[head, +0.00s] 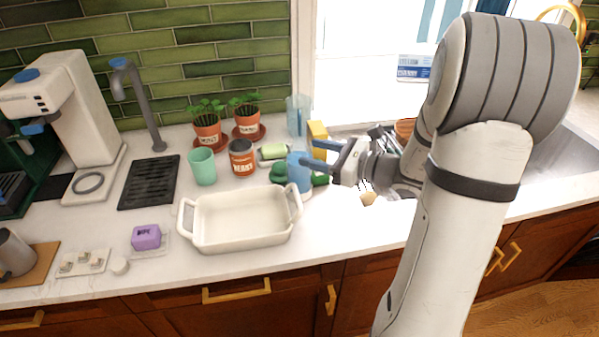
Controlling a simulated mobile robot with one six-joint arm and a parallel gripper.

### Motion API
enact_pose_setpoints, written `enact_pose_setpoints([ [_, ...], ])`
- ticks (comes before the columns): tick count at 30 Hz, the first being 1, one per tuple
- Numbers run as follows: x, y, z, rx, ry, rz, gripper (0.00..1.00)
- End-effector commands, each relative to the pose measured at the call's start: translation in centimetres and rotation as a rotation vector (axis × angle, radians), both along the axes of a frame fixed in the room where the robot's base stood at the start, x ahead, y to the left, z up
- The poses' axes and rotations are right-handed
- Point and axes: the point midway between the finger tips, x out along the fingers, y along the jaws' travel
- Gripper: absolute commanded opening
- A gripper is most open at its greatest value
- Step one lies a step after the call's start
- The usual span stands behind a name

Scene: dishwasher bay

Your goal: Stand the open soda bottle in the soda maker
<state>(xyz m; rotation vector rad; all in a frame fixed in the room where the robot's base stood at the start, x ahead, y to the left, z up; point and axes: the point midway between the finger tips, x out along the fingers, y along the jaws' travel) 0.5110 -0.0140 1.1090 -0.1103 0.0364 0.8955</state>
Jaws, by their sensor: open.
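The soda maker appears to be the white machine with a blue top (62,112) at the left, with a ring on its base and no bottle standing on it. I cannot clearly pick out the open soda bottle. A dark green object (281,173) lies behind the white baking dish, partly hidden by a blue cup-like thing (299,178), and I cannot tell what it is. My gripper (315,151) is open, its fingers pointing left above the counter near these things. No object shows clearly between its fingers.
A white baking dish (240,247) takes up the middle front. A mint cup (202,166), a brown jar (242,158), a green-and-white container (274,151) and two potted plants (207,128) stand behind it. A tap (146,105) rises over a black drain grid (149,182) beside the machine.

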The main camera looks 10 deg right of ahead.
Motion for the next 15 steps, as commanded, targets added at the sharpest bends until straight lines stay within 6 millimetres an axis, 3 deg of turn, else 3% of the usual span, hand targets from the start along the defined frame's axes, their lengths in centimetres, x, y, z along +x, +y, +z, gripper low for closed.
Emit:
enact_pose_setpoints([
  [2,1.0,-1.8,-0.3,0.066,0.007,-0.068,0.53],
  [5,1.8,-2.6,-0.3,0.107,0.01,-0.107,0.53],
  [15,4.5,0.0,0.1,0.114,0.01,-0.111,0.53],
])
